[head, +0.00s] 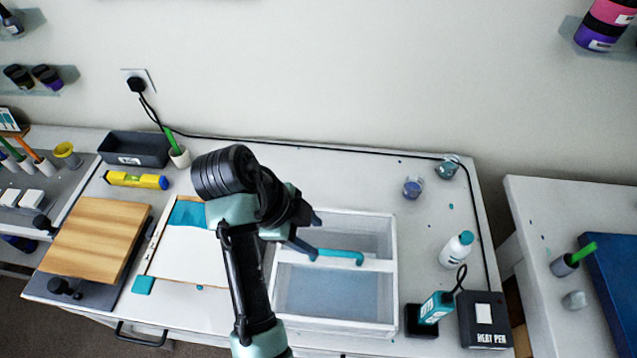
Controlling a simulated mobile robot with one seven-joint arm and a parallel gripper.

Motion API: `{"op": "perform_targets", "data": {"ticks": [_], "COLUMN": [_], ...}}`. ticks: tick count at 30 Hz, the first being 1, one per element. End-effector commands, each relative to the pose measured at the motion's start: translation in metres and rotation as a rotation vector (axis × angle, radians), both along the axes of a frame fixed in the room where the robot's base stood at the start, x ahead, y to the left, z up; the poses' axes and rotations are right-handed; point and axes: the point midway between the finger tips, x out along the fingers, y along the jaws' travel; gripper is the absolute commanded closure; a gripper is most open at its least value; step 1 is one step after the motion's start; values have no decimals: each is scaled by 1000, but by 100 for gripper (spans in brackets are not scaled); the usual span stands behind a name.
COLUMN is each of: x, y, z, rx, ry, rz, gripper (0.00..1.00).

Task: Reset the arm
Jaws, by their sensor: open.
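My arm rises from the bottom of the head view and bends over the middle of the white worktable (330,180). My wrist and forearm hide the left edge of the box and part of the white board (185,250) with a teal patch.
A black cable (320,146) runs along the back.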

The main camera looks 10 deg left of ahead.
Motion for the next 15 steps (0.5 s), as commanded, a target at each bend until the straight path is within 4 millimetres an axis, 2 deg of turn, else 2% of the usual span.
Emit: {"op": "perform_targets", "data": {"ticks": [7, 10, 13, 14, 15], "x": [0, 20, 56, 69, 85], "y": [0, 0, 1, 0, 0], "z": [-1, 11, 42, 57, 82], "rx": [0, 20, 27, 18, -8], "ry": [0, -72, -227, -289, -383], "rz": [-1, 91, 282, 352, 450], "gripper": [46, 46, 46, 46, 46]}}
